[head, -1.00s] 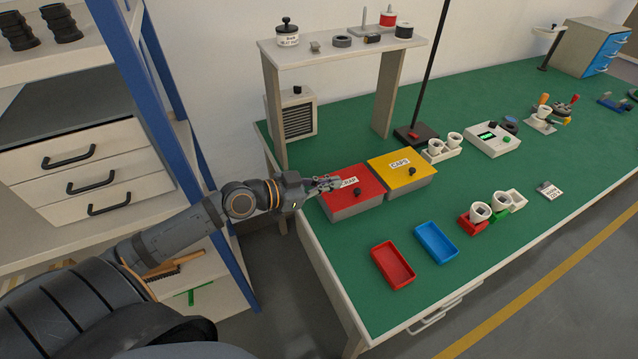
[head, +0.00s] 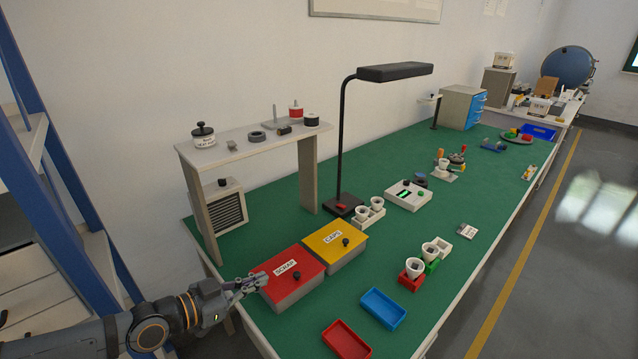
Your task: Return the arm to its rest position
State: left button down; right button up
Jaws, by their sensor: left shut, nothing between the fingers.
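My left arm comes in from the lower left. My left gripper (head: 250,284) is shut and empty, at the left side of the red scrap box (head: 287,284) near the table's left edge. I cannot tell whether its fingertips touch the box. The red box has its lid on, with a black knob. My right gripper is not in view.
A yellow caps box (head: 335,243) stands beside the red one. In front lie a blue tray (head: 383,308) and a red tray (head: 346,341). A raised shelf (head: 240,149) and a black lamp (head: 394,72) stand behind. A blue-posted rack (head: 75,190) stands at left.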

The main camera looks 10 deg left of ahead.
pick_arm(q)
jog(key=s+d+f+g+y, duration=0.3)
jog(key=s+d+f+g, duration=0.1)
jog(key=s+f, duration=0.5)
jog(key=s+a+f+n+g+y, duration=0.4)
jog(key=s+a+f+n+y, duration=0.15)
jog(key=s+n+y, duration=0.2)
notch_tip(320, 180, down, 14)
jog(key=a+g, duration=0.1)
jog(key=a, duration=0.1)
jog(key=s+a+f+g, duration=0.1)
jog(key=s+f, duration=0.3)
jog(key=f, duration=0.6)
jog(key=s+f, duration=0.4)
jog(key=f, duration=0.6)
jog(key=s+f+g, duration=0.1)
jog(key=s+f, duration=0.7)
jog(key=s, duration=0.5)
jog(key=shift+s+a+f+n+h, duration=0.25)
jog(key=shift+a+n+h, duration=0.1)
jog(key=shift+h, duration=0.1)
